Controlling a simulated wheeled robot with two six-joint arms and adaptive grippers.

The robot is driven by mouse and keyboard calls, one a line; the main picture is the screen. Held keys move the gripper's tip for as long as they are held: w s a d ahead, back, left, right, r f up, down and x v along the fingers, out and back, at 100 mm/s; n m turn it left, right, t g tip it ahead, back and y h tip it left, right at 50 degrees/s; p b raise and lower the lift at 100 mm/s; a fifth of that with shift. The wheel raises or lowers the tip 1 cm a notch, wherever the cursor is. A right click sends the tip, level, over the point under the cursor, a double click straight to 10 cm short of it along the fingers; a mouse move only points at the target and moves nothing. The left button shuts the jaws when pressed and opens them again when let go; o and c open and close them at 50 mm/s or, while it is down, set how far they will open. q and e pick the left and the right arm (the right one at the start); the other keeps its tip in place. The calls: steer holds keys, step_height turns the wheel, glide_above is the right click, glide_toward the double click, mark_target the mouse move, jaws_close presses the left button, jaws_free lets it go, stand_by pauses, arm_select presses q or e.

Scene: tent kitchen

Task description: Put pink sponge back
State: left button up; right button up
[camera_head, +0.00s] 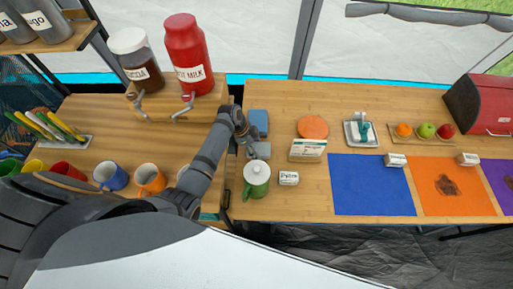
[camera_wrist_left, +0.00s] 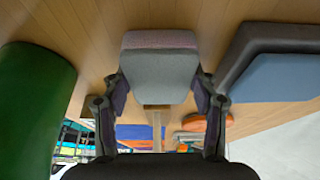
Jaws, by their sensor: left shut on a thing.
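My left gripper (camera_head: 243,142) is over the wooden counter, and in the left wrist view (camera_wrist_left: 160,100) its two fingers are shut on a block. The block is a sponge (camera_wrist_left: 160,78) with a grey face and a dull pink layer along its far edge. In the head view the sponge (camera_head: 259,151) shows as a grey block beside the fingers. I cannot tell whether it touches the counter. A blue and dark grey block (camera_head: 258,120) lies just behind it, and it also shows at right in the left wrist view (camera_wrist_left: 285,75). My right gripper is not in view.
A small labelled block (camera_head: 289,178), a sign (camera_head: 306,151) and an orange disc (camera_head: 313,127) are to the right. Red and brown dispensers (camera_head: 188,60) stand behind left.

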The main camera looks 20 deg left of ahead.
arm_select(q)
steer(key=o, duration=1.3)
steer(key=shift+f, duration=0.1)
steer(key=v, duration=1.2)
